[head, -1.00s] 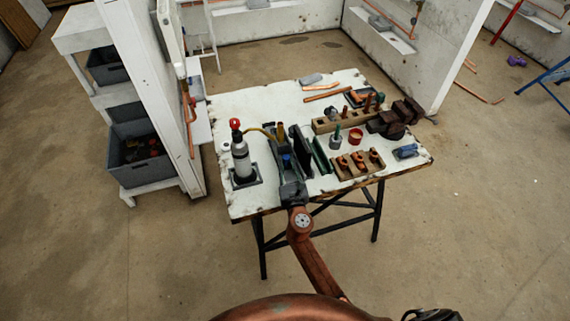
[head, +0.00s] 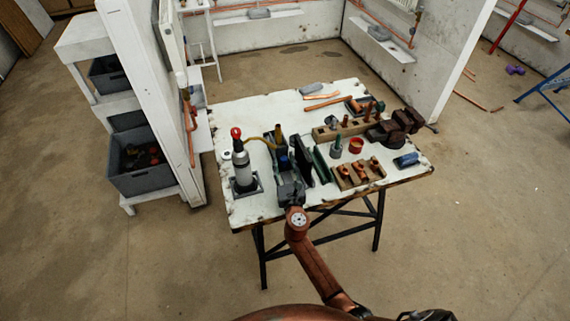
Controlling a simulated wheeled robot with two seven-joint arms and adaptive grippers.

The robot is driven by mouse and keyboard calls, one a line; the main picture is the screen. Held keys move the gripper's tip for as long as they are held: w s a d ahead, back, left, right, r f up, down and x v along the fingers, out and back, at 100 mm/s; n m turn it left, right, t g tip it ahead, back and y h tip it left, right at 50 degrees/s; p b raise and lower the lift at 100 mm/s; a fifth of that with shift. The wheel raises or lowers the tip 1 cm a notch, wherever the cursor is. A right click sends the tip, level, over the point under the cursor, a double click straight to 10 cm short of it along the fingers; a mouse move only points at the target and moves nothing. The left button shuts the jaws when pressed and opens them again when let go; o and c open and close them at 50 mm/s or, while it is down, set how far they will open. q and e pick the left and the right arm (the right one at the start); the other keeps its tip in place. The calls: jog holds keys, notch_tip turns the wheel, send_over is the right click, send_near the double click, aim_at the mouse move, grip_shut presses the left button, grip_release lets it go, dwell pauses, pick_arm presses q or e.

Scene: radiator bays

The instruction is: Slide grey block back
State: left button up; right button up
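A small grey block (head: 311,87) lies near the back edge of the white worktable (head: 235,112) in the head view. My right gripper (head: 281,160) is over the near-left part of the table, between a grey bottle and dark upright plates. It is well short of the grey block and apart from it. Its fingers blend with dark items around them, so I cannot tell whether they are open or shut. My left gripper is not in view.
The bottle with a red top (head: 241,165) stands left of the gripper. Dark plates (head: 303,160) stand close on its right. A fitting block (head: 358,173), red cup (head: 355,146) and brown vise (head: 395,127) fill the right side. Copper pipes (head: 323,104) lie before the grey block.

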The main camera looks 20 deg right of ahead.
jog(key=shift+s, duration=0.1)
jog(key=v, duration=1.1)
jog(key=shift+s, duration=0.35)
